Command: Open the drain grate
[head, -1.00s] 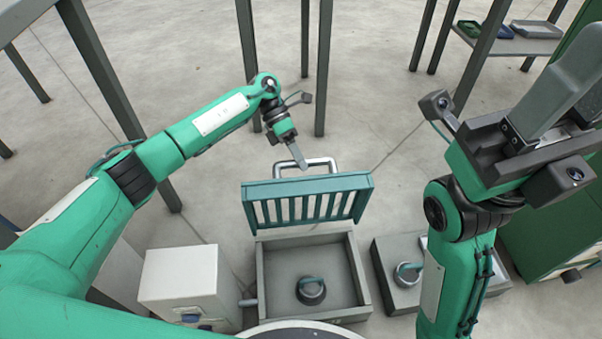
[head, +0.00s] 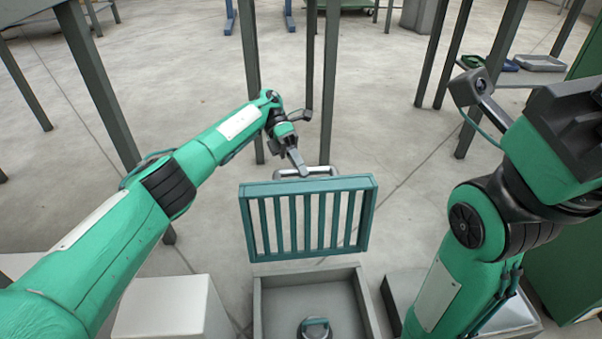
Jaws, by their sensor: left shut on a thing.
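The teal drain grate (head: 307,186) stands raised, nearly upright, at the far edge of a grey open box (head: 258,305). A metal handle (head: 322,171) is on the grate's upper edge. My left gripper (head: 299,168) reaches down from the upper left and is shut on this handle at its left part. Inside the box a dark round plug with a teal handle (head: 315,325) shows, cut by the lower picture edge. My right arm stands at the right; its gripper (head: 580,110) is large and partly cut off, and its fingertips are not seen.
A white box (head: 160,308) stands left of the drain box. A grey block (head: 403,285) is at its right, partly behind my right arm. Dark posts (head: 331,80) rise behind the grate. A shelf with trays (head: 540,63) is at the upper right.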

